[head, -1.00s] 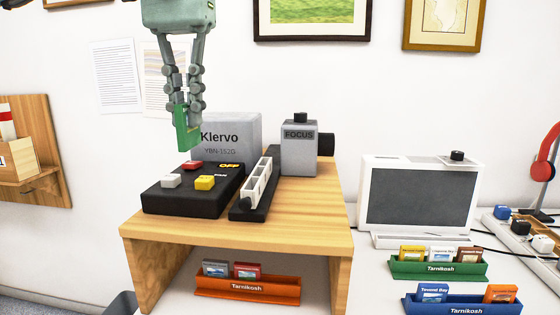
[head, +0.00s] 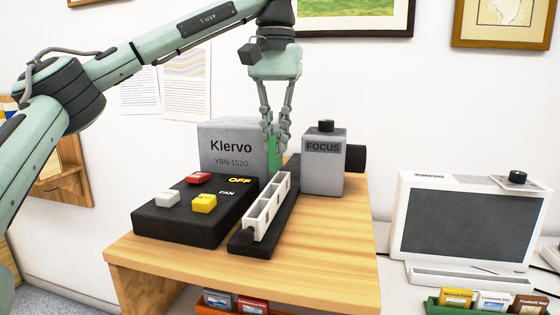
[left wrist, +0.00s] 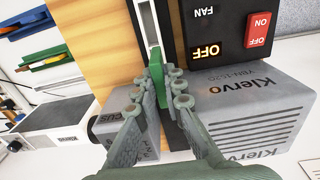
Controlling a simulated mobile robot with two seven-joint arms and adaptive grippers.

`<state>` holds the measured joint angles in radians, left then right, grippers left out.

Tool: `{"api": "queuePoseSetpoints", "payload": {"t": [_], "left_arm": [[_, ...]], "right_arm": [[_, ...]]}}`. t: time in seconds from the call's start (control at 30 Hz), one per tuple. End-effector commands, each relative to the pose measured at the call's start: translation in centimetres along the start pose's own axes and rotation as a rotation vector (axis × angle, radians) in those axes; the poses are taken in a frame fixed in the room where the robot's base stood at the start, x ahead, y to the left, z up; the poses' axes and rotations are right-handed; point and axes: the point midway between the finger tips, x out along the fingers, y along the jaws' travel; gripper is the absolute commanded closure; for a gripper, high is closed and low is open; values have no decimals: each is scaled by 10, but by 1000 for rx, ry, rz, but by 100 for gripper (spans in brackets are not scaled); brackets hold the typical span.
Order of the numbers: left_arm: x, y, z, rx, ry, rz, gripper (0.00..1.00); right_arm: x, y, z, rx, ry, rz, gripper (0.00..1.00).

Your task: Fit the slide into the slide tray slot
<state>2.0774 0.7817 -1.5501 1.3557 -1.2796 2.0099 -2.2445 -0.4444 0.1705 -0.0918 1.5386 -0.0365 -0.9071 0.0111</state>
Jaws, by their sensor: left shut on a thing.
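My left gripper (head: 275,140) is shut on a green slide (head: 272,156), held upright on edge. The slide is at the far end of the white slide tray (head: 268,208), which sits on a black rail (head: 246,240) on the wooden stand. In the left wrist view the green slide (left wrist: 157,88) lies between the fingertips, in line with the tray (left wrist: 150,30) and close to its end. I cannot tell whether the slide's lower edge touches the tray or is inside a slot. My right gripper is not in view.
A black control box (head: 190,215) with red, white and yellow buttons stands left of the tray. The grey Klervo projector (head: 222,148) and FOCUS block (head: 323,165) flank the gripper. A white viewer (head: 465,220) stands at right. Slide holders are low in front.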

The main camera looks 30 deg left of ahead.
Motion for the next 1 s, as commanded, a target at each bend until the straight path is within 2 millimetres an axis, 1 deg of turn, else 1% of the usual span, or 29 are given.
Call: {"api": "queuePoseSetpoints", "payload": {"t": [0.03,0.13,0.27,0.37,0.43,0.53,0.73,0.87,0.9,1.0], "left_arm": [[4,3,-5,0,-2,0,100],[7,4,-11,-1,0,0,100],[16,4,-12,0,-1,0,100],[31,4,-11,0,-3,0,100],[40,3,-12,-1,-1,-1,100],[47,4,-11,0,1,1,100],[47,4,-12,-1,1,1,100],[51,4,-12,-1,0,1,100],[50,4,-12,-2,0,1,86],[50,4,-12,-2,0,1,73]], "right_arm": [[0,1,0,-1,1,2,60],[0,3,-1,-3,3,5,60],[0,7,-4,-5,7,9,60],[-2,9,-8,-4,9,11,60],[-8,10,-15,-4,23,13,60],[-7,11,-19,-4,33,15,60],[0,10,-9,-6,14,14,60],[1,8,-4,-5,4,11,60],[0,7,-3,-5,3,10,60],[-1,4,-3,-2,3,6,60]]}}
